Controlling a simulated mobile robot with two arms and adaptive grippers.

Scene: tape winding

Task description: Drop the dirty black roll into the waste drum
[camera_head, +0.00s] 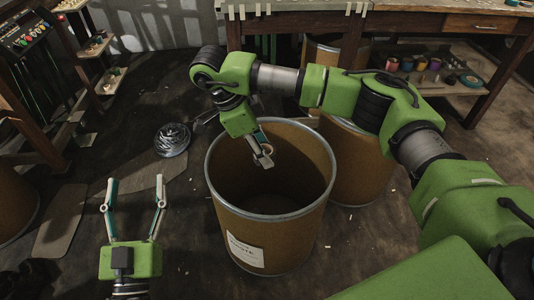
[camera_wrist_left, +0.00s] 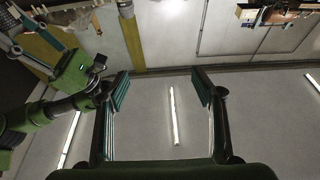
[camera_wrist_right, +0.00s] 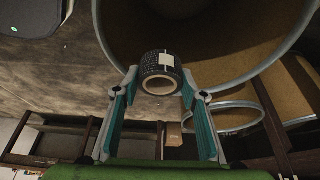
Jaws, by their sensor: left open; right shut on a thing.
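The waste drum (camera_head: 245,212) is a large open brown drum with a grey rim and a white label, upright on the floor mid-view. My right gripper (camera_head: 264,153) reaches over its opening from above. In the right wrist view, this gripper (camera_wrist_right: 154,88) is shut on the black roll (camera_wrist_right: 161,63), which has a speckled dark surface, a white patch and a pale core. In the head view the roll is small and partly hidden by the fingers. My left gripper (camera_head: 136,183) is open and empty, left of the drum; it also shows open in the left wrist view (camera_wrist_left: 159,84).
Another brown drum (camera_head: 358,170) stands close behind the waste drum, to the right. A workbench (camera_head: 400,22) with shelves of coloured items runs along the back. A shiny round metal base (camera_head: 172,139) sits on the floor left of the drum.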

